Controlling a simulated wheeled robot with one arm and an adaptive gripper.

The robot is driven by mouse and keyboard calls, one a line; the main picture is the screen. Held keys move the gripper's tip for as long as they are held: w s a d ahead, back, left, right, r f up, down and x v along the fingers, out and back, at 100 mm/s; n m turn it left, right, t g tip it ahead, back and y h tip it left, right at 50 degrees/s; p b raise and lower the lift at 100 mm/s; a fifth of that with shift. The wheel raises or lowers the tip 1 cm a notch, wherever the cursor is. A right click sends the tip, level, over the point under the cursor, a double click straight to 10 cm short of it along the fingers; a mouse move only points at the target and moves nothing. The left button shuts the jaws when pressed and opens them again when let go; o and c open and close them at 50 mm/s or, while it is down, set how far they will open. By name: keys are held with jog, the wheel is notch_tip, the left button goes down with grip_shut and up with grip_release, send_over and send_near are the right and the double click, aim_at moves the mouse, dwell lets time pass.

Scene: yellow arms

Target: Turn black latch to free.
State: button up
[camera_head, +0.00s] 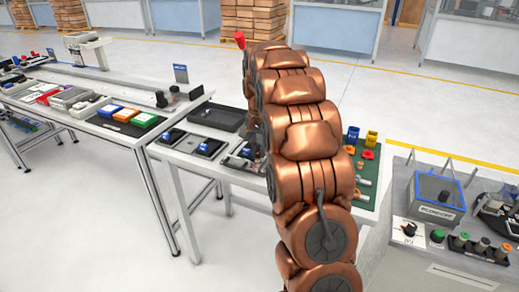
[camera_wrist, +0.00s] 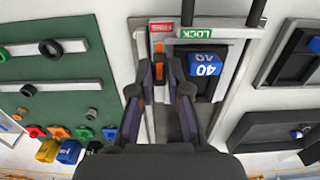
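In the head view my copper arm mostly hides the gripper and fixture.
A blue block marked 40 (camera_wrist: 205,66) sits just right of my fingers. A green board (camera_wrist: 50,75) with rails and coloured parts lies left. Black trays (camera_wrist: 285,130) lie right. In the head view, a grey console (camera_head: 450,265) with knobs stands at right.

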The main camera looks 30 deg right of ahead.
jog(key=o, duration=0.4)
